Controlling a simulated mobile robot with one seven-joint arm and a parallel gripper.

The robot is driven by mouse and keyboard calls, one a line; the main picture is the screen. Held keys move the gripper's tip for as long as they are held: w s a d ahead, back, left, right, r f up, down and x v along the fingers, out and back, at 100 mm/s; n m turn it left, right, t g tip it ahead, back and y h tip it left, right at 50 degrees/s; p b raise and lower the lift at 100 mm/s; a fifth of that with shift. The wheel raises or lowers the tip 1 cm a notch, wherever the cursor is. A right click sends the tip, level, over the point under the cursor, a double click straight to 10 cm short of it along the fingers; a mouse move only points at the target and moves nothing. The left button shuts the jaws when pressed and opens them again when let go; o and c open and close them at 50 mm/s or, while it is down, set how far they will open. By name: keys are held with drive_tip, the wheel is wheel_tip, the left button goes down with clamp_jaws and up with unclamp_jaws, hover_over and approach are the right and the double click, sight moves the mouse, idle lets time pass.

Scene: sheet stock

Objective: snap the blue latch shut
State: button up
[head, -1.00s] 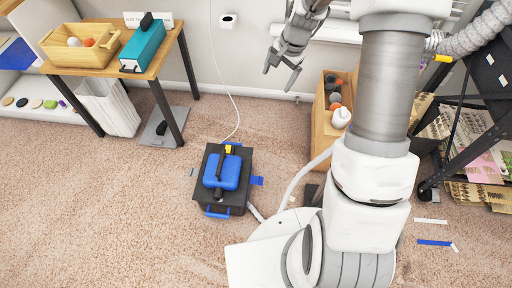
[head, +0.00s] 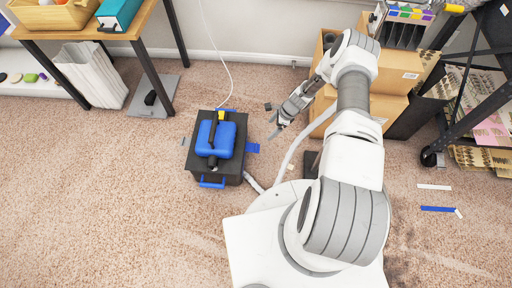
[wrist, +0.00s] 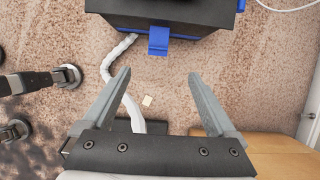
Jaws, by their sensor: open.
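A black box (head: 228,177) stands on the carpet left of my arm, with a blue body (head: 226,138) on top. A blue loop-like latch (head: 212,182) sticks out at its front side, and a blue tab (head: 253,148) sticks out at its right side. In the wrist view, a blue latch (wrist: 158,40) hangs from the near edge of the dark box (wrist: 190,10), beyond my fingertips. My gripper (head: 276,128) is right of the box, apart from it. In the wrist view my gripper (wrist: 160,75) is open and empty.
A pale hose (head: 295,160) runs between the box and my base. Cardboard boxes (head: 400,75) stand behind my arm, and a dark rack (head: 470,100) is at the right. A wooden-topped table (head: 100,28) is at the back left.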

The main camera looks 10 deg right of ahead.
sight(254, 148)
drive_tip(key=b+x, duration=0.3)
drive_tip(key=x, duration=0.6)
drive_tip(key=b+x, duration=0.4)
drive_tip(key=x, duration=0.5)
drive_tip(key=shift+s+f, duration=0.1)
drive_tip(key=shift+s, duration=0.1)
drive_tip(key=c, duration=1.4)
drive_tip(key=shift+o, duration=0.2)
